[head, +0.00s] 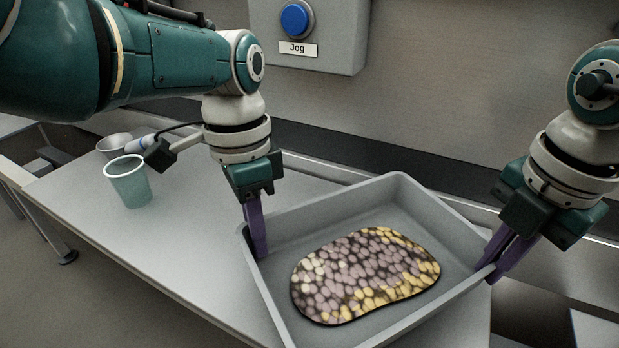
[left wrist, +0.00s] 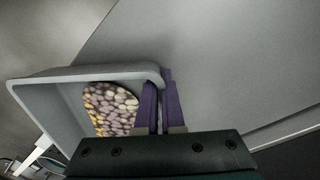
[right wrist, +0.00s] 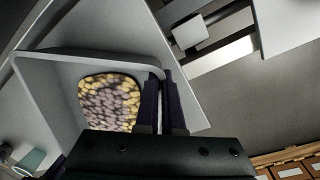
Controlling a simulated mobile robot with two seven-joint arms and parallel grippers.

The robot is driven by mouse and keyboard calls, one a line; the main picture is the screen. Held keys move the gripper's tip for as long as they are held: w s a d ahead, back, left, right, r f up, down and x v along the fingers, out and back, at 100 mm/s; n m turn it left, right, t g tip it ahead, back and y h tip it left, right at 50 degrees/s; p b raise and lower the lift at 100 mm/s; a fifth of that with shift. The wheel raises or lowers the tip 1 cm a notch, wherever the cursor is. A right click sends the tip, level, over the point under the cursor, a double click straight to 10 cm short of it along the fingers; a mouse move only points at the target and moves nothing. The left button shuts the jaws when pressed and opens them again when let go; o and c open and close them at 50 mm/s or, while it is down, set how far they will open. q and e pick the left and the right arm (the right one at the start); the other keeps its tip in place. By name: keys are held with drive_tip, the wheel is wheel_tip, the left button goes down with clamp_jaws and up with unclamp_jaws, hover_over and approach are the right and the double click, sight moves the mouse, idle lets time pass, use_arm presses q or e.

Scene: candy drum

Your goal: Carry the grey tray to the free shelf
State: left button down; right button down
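The grey tray (head: 300,240) is in front of me at the table's right part, its right side reaching past the table edge. A flat, rounded layer of mauve and yellow candies (head: 365,275) lies in it. My left gripper (head: 257,248) is shut on the tray's left wall; the left wrist view shows the wall (left wrist: 90,71) running in between the purple fingers. My right gripper (head: 497,268) is shut on the right wall, which also shows in the right wrist view (right wrist: 95,58). I cannot tell whether the tray touches the table. No free shelf is clearly recognisable.
A teal cup (head: 128,182) and a small grey bowl (head: 114,145) stand on the table (head: 140,240) at the left. A grey box with a blue button (head: 297,19) labelled "Jog" is on the back wall. The table's left middle is clear.

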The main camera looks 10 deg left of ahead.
use_arm(q)
drive_tip(key=shift+f+b, duration=0.35)
drive_tip(key=shift+f, duration=0.25)
use_arm(e)
drive_tip(key=shift+f, duration=0.6)
use_arm(q)
drive_tip(key=c, duration=1.4)
unclamp_jaws()
drive_tip(key=shift+r, duration=0.2)
use_arm(e)
drive_tip(key=c, duration=1.4)
unclamp_jaws()
drive_tip(key=shift+r, duration=0.2)
use_arm(q)
drive_tip(key=o, duration=0.4)
drive_tip(key=shift+c, duration=0.2)
use_arm(e)
drive_tip(key=o, duration=0.4)
drive_tip(key=shift+c, duration=0.2)
use_arm(q)
drive_tip(key=shift+w+r, duration=0.1)
drive_tip(key=shift+r, duration=0.05)
